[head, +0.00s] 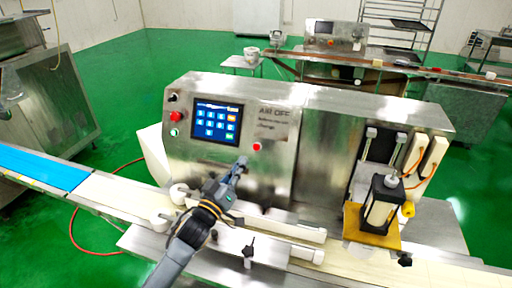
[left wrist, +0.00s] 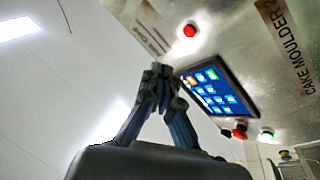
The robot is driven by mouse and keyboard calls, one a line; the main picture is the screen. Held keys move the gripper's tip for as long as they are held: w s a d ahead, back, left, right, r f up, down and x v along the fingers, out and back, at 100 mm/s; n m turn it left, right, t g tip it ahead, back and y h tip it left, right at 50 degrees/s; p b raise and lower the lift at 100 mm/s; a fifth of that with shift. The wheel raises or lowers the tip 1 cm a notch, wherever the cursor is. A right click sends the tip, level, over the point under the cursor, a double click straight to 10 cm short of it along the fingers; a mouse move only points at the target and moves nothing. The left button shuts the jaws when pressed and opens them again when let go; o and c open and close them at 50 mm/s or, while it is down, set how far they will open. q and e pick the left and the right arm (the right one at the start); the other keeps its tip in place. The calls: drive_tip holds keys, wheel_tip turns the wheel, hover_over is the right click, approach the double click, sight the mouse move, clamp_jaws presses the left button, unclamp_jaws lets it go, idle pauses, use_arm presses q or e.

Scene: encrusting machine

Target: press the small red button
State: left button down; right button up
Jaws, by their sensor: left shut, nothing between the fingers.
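The small red button (head: 257,146) sits on the steel front panel of the machine, right of and below the blue touchscreen (head: 217,121). It also shows in the left wrist view (left wrist: 190,30), above the screen. My left gripper (head: 242,161) is shut and empty, in front of the panel, just left of and slightly below the button in the head view. In the left wrist view its closed fingertips (left wrist: 160,70) appear below and left of the button, apart from it in the picture. My right gripper is not in view.
A larger red knob (head: 176,117) sits left of the screen, with a green button (head: 174,132) below it. White rollers and a conveyor (head: 115,194) run below the panel. A black-framed unit (head: 380,205) stands at the right.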

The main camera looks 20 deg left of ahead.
sight(256, 147)
use_arm(q)
drive_tip(key=r, duration=0.1)
drive_tip(key=r+h, duration=0.1)
drive_tip(key=shift+w+d+r+t, duration=0.2)
drive_tip(key=shift+w+r+t, duration=0.1)
drive_tip(key=shift+t, duration=0.1)
drive_tip(key=w+f+b, duration=0.1)
drive_tip(key=w+b, duration=0.1)
drive_tip(key=w+f+b, duration=0.1)
drive_tip(key=w+b, duration=0.1)
drive_tip(key=w, duration=0.1)
drive_tip(key=w+f+b, duration=0.2)
drive_tip(key=b, duration=0.1)
drive_tip(key=shift+w+d, duration=0.1)
drive_tip(key=shift+w, duration=0.25)
idle(0.9)
drive_tip(key=shift+w, duration=0.1)
